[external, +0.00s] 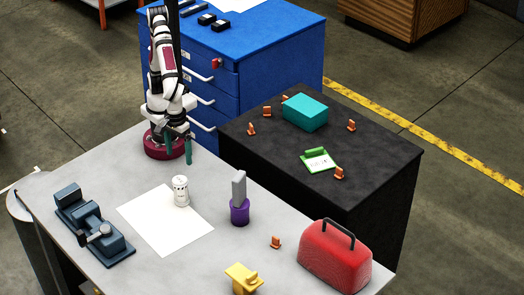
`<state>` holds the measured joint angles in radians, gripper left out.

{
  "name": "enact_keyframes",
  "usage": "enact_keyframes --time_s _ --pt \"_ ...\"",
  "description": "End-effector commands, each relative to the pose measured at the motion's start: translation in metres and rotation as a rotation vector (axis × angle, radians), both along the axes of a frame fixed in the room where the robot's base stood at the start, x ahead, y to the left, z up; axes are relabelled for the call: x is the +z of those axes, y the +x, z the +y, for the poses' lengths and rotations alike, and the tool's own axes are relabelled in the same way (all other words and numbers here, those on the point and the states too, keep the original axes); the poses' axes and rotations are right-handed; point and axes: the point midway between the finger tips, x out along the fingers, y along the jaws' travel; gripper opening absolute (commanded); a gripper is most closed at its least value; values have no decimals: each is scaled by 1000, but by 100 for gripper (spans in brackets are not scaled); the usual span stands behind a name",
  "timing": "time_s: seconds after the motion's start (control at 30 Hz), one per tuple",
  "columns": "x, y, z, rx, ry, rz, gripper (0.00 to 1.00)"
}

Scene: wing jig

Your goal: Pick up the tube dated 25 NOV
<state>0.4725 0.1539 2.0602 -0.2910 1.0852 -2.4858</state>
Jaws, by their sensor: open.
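A small white cylinder (181,192) with dark marks stands upright on a white sheet (158,228) on the grey table. It may be a tube, but its marks are too small to read. I cannot make out the date 25 NOV anywhere. My gripper (179,152) has teal fingers pointing down and is open and apparently empty. It is above and behind the white cylinder in the picture, close to my arm's base and apart from the cylinder.
A dark blue vise (92,224), purple holder (240,211) with a grey block, yellow piece (243,279), orange clip (275,242) and red toolbox (335,257) stand on the grey table. A black table (350,205) holds a teal box (305,112), green clipboard (318,160) and several orange clips.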

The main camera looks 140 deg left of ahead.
Motion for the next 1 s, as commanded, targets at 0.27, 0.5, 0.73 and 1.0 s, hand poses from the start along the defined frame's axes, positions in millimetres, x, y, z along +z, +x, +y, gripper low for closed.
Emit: enact_keyframes --time_s 0.27,0.5,0.73,1.0 --pt "-66 0 -3 45 2 7 92" --pt "-108 0 -3 42 0 3 92" --pt "-151 -4 -5 42 0 5 92" --pt "-159 -3 -6 41 -3 0 92"
